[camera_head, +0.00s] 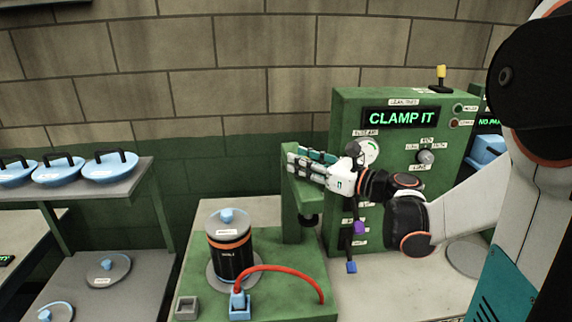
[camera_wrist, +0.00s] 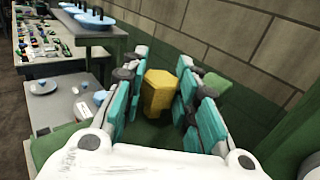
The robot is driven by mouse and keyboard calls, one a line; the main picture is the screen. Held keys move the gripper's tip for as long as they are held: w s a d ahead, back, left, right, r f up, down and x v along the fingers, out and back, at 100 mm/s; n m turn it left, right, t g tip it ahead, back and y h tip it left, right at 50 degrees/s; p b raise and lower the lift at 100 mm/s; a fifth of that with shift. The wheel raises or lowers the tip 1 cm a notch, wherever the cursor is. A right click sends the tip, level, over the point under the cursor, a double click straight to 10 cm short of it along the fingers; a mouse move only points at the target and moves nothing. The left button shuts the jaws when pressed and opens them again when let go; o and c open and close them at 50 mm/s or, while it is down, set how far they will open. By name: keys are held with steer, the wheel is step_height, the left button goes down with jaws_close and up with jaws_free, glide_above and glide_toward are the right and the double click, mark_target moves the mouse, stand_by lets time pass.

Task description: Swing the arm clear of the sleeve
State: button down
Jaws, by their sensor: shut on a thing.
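The sleeve, a dark cylinder (camera_head: 231,258) with orange bands, stands upright on the green base (camera_head: 265,305). A grey lid (camera_head: 228,222) with a blue knob sits on its top. My gripper (camera_head: 298,162) is to the right of the sleeve and higher, by the top of the green upright (camera_head: 296,225). In the wrist view its teal fingers (camera_wrist: 160,105) are shut on a yellow block-like handle (camera_wrist: 158,93). What the handle joins is hidden from me.
The green panel (camera_head: 345,120) behind my arm reads "CLAMP IT". A red hose (camera_head: 285,269) arches beside the sleeve. Levers with purple and blue ends hang below my wrist. Shelves with blue lids (camera_head: 110,166) stand at left. Open air lies above the sleeve.

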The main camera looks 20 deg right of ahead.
steer(key=shift+s+d+n+g+y+b, duration=0.15)
steer(key=shift+d+n+g+y+b, duration=0.25)
steer(key=shift+d+n+g+y, duration=0.85)
steer(key=shift+d+t, duration=0.2)
steer(key=shift+t, duration=0.05)
steer(key=c, duration=1.2)
jaws_free()
steer(key=shift+d, duration=0.15)
steer(key=shift+c, duration=0.2)
steer(key=shift+s, duration=0.1)
steer(key=v, duration=1.1)
steer(key=shift+s+d, duration=0.3)
